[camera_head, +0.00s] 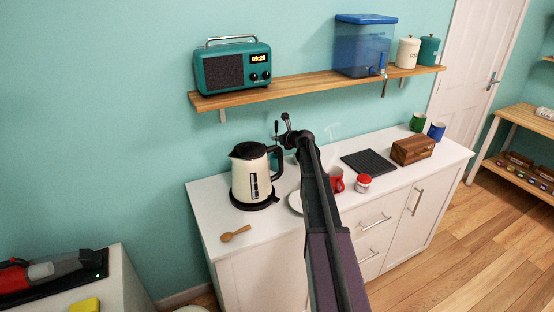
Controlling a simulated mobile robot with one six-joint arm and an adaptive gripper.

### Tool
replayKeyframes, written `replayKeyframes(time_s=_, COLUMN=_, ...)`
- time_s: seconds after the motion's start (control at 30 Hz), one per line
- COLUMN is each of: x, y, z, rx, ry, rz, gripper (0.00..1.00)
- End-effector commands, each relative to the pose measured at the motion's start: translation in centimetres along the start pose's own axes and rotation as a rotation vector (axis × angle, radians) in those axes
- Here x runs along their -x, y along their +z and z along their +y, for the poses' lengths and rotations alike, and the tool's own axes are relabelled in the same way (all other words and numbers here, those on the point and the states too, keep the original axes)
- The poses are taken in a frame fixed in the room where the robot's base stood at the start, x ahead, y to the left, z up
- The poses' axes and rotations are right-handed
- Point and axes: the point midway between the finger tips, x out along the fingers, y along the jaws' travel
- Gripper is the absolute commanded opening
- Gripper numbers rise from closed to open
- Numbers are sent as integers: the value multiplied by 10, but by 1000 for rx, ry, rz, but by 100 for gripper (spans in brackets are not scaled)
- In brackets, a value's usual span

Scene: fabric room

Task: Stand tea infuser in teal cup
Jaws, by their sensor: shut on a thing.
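My arm reaches from the bottom middle up over the white counter. My gripper (284,120) is small, dark and partly hidden by its own wrist, above and to the right of the kettle. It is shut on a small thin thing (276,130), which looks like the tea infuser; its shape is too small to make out. A green mug (417,122) and a blue mug (436,131) stand at the counter's far right end.
A cream kettle (249,176) stands left of my arm, with a wooden spoon (236,233) in front. A white plate (295,201) shows partly behind my arm. A red mug (337,180), red-lidded jar (363,183), black mat (369,162) and wooden box (412,149) are right. A shelf (300,88) hangs above.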

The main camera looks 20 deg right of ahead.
Motion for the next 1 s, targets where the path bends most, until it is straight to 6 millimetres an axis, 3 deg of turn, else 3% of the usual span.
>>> replayKeyframes(time_s=0.03, x=-4, y=-10, z=0, rx=0, ry=0, rz=0, gripper=0)
replayKeyframes(time_s=0.33, x=-13, y=-32, z=-1, rx=0, ry=-1, rz=0, gripper=0)
replayKeyframes(time_s=1.0, x=-15, y=-40, z=-2, rx=-1, ry=-2, rz=0, gripper=0)
